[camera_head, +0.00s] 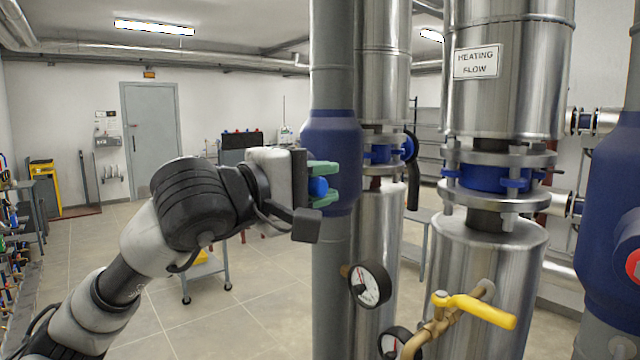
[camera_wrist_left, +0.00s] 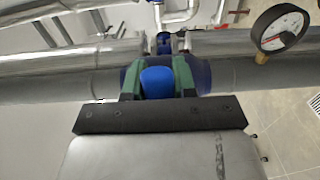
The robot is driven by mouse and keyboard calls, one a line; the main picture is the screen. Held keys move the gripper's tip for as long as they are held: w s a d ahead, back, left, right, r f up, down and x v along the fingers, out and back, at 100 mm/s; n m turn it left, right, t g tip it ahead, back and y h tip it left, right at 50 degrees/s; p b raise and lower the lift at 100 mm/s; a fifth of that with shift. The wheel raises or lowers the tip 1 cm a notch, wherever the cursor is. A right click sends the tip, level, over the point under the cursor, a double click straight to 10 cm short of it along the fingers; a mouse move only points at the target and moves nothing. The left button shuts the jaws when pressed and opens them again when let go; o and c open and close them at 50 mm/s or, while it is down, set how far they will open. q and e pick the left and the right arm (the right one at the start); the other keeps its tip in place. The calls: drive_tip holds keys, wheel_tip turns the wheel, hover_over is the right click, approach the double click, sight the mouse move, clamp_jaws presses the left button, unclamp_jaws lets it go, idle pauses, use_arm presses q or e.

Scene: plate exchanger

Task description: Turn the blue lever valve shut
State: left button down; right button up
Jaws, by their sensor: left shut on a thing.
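My left gripper (camera_head: 322,184) reaches in from the left, in front of a grey vertical pipe with a dark blue valve body (camera_head: 333,140). Its green fingers are shut on a rounded blue piece, the blue lever valve's handle (camera_head: 317,187), at the pipe. In the left wrist view the blue handle (camera_wrist_left: 157,83) sits between the two green fingers (camera_wrist_left: 158,80), with the blue valve body just behind it. The rest of the lever is hidden by the gripper and fingers. My right gripper is not in view.
A pressure gauge (camera_head: 369,284) juts out below the valve. A yellow lever (camera_head: 474,308) on a brass tap stands lower right. A silver pipe labelled HEATING FLOW (camera_head: 477,62) is to the right. Another blue valve body (camera_head: 612,200) is at the far right. Open floor (camera_head: 270,300) lies left of the pipe.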

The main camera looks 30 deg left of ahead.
use_arm(q)
drive_tip(key=shift+d+f, duration=0.1)
drive_tip(key=shift+f, duration=0.2)
drive_tip(key=c, duration=1.3)
unclamp_jaws()
drive_tip(key=shift+c, duration=0.2)
drive_tip(key=o, duration=0.4)
drive_tip(key=shift+r, duration=0.1)
drive_tip(key=shift+o, duration=0.2)
drive_tip(key=b+v, duration=0.4)
drive_tip(key=v, duration=0.7)
